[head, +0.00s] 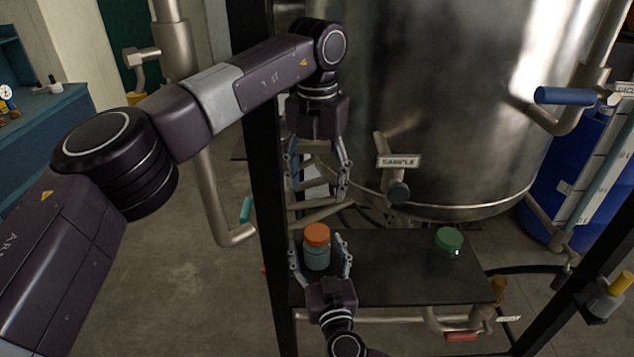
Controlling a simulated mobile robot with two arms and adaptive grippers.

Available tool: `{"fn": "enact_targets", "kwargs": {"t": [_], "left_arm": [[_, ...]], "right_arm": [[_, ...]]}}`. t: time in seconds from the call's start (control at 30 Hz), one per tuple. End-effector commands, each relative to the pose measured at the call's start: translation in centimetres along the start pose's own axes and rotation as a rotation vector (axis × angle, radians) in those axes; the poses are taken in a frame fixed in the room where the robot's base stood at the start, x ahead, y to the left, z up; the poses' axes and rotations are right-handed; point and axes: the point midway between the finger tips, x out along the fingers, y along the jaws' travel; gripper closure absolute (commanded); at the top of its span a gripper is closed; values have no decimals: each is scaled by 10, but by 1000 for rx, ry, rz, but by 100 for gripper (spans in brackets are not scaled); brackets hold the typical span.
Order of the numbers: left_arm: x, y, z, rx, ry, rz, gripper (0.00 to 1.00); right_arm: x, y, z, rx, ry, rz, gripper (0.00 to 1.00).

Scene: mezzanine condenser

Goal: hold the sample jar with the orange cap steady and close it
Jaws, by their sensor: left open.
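The sample jar (317,258) is a pale bluish glass jar on the dark shelf, at its left end. Its orange cap (317,234) sits on top; I cannot tell how tight it is. My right gripper (319,242) reaches in from the near side at jar height. Its fingers stand open on either side of the jar, with slight gaps visible. My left gripper (317,196) points down, above and slightly behind the jar in the picture, open and empty.
A green-capped jar (449,241) stands right on the dark shelf (390,275). A large steel tank (450,100) with a SAMPLE sign (398,162) and a valve (399,192) hangs behind. A black post (268,190) rises left of the jar. Mid-shelf is clear.

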Motion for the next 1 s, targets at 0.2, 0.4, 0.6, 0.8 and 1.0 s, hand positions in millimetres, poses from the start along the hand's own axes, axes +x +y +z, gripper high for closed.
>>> {"fn": "enact_targets", "kwargs": {"t": [0.2,0.4,0.6,0.8,1.0], "left_arm": [[0,0,0,0,0,0,40],[0,0,0,0,0,0,40],[0,0,0,0,0,0,40],[0,0,0,0,0,0,40],[0,0,0,0,0,0,40]], "right_arm": [[-14,0,2,2,-3,-1,33],[-51,0,3,3,-5,-1,33],[-89,0,2,1,-4,0,33],[-113,0,1,0,-2,1,33],[-120,0,0,0,-1,1,33]]}}
